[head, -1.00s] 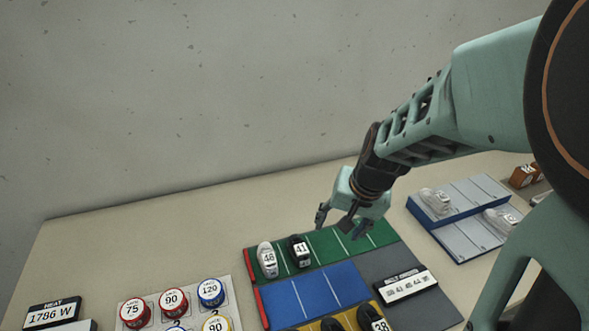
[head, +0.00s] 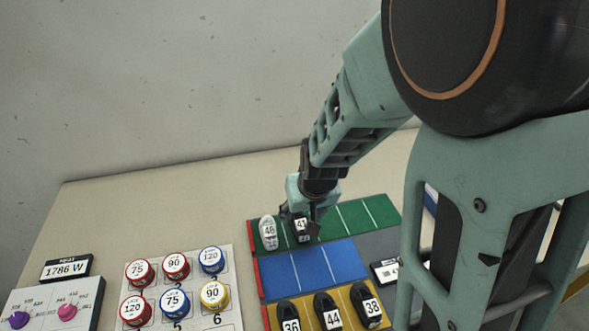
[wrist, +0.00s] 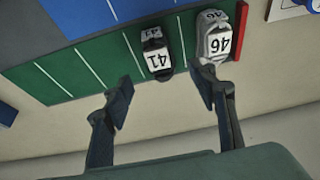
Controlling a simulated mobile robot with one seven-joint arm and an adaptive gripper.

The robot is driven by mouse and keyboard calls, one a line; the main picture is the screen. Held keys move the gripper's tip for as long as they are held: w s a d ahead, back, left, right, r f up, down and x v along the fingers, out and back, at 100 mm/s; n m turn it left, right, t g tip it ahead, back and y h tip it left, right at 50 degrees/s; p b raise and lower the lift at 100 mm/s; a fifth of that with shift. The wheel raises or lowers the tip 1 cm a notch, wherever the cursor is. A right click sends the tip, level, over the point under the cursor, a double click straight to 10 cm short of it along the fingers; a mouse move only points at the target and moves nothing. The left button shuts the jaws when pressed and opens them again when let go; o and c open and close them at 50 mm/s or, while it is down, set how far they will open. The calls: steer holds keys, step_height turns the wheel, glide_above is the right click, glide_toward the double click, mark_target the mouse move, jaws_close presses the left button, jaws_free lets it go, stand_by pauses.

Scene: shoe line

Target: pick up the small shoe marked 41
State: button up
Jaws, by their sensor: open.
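The small black shoe marked 41 (head: 301,227) stands on the green strip (head: 352,218) of the mat, partly hidden by my gripper in the head view. It also shows in the wrist view (wrist: 157,60), ahead of the fingertips and between their lines. My gripper (head: 302,215) is open and empty, over the far side of the green strip. In the wrist view its two fingers (wrist: 162,97) are spread wide, apart from the shoe. The light grey shoe marked 46 (head: 268,232) stands close beside it on the left in the head view; in the wrist view (wrist: 214,38) it is near the right fingertip.
A blue strip (head: 315,268) lies bare in front of the green one. A yellow strip bears black shoes 36 (head: 290,316), 44 (head: 328,311) and 38 (head: 366,305). Several round coloured tins (head: 175,267) stand at left, near a heat panel (head: 66,268). The green strip's right part is clear.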

mark_target(300, 219)
steer(key=shift+b+x, duration=0.7)
steer(key=shift+x, duration=2)
steer(key=c, duration=1.3)
